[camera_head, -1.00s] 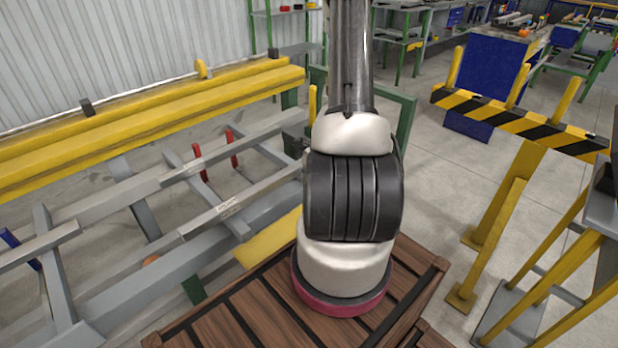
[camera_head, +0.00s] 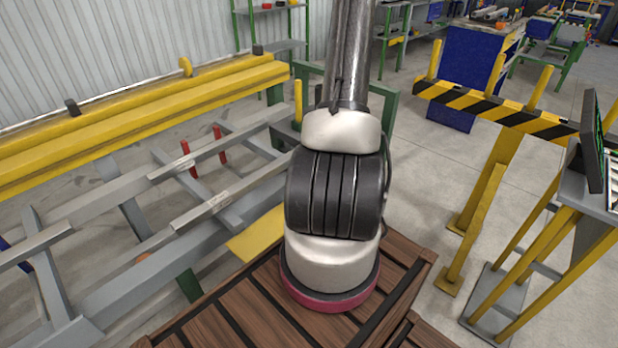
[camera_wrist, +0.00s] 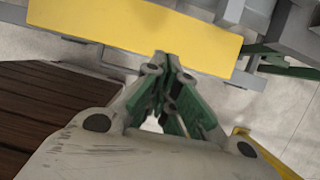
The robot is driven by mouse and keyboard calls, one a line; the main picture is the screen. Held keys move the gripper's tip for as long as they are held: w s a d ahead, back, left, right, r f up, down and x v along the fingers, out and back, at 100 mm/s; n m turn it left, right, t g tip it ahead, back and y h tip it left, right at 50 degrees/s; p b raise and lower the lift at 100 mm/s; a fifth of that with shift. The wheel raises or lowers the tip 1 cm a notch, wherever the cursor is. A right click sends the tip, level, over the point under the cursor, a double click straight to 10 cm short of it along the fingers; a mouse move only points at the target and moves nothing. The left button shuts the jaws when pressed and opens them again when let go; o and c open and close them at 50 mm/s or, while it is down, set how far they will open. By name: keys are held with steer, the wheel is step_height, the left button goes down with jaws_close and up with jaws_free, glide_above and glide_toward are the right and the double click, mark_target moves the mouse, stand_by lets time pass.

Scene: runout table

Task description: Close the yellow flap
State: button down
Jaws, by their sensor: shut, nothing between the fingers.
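The yellow flap (camera_head: 257,235) is a flat, plain plate beside the grey rails, just left of my arm in the head view. My arm may hide part of it. In the wrist view the flap (camera_wrist: 135,28) spans the top, with grey framework behind it. My gripper (camera_wrist: 163,60) has its green fingers together and empty. Its tips overlap the flap's lower edge in the wrist view; I cannot tell whether they touch it. The gripper is hidden behind my arm in the head view. The flap's exact tilt is unclear.
A grey rail frame (camera_head: 165,228) with a long yellow beam (camera_head: 150,116) stands at left. A brown slatted wooden surface (camera_head: 225,318) lies below my arm. A striped barrier (camera_head: 495,108) and a monitor stand (camera_head: 500,292) are at right. Floor shows between them.

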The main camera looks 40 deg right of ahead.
steer(key=shift+s+r, duration=0.25)
steer(key=shift+s, duration=0.15)
